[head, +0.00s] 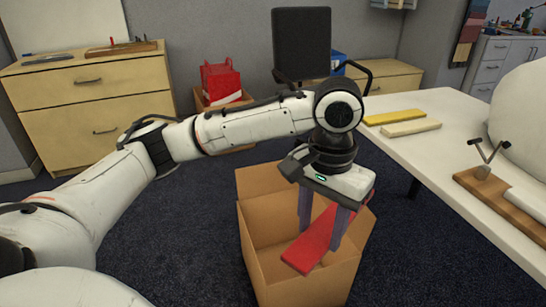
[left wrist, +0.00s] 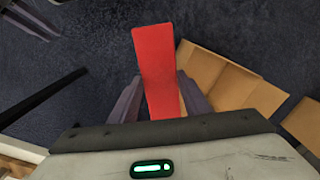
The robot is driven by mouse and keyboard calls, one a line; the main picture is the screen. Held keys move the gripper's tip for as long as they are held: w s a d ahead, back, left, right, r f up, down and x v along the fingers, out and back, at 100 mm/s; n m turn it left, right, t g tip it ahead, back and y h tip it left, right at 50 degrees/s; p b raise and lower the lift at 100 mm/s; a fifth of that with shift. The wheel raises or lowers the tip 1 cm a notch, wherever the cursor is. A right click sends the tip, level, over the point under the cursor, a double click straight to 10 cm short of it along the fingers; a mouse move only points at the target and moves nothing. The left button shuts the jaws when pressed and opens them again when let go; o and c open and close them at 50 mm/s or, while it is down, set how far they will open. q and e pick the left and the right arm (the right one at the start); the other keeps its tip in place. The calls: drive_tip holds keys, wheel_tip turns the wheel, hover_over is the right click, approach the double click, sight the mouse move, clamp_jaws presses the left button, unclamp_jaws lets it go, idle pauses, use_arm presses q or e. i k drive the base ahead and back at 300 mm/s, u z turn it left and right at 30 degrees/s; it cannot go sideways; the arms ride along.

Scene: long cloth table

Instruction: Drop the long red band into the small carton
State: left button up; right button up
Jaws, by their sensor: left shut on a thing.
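The long red band (head: 318,238) is held in my left gripper (head: 322,232), whose two purple-grey fingers are shut on it. The band is tilted in the head view, its lower left end over the carton's opening. In the left wrist view the band (left wrist: 154,60) sticks out from between the fingers (left wrist: 160,95). The small carton (head: 300,284) is an open brown cardboard box on the floor, below the gripper. Part of its opening is hidden by the band and gripper. Its cardboard also shows in the left wrist view (left wrist: 222,78).
A long white table (head: 440,185) stands at the right with a yellow bar (head: 394,117), a pale bar (head: 411,128) and a wooden board (head: 487,190). A box with a red bag (head: 221,82) and wooden drawers (head: 90,100) stand behind. Dark carpet lies around the carton.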

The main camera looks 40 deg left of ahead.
sight(288, 275)
drive_tip(key=u, duration=2.3)
drive_tip(key=i, duration=1.9)
drive_tip(key=z, duration=3.4)
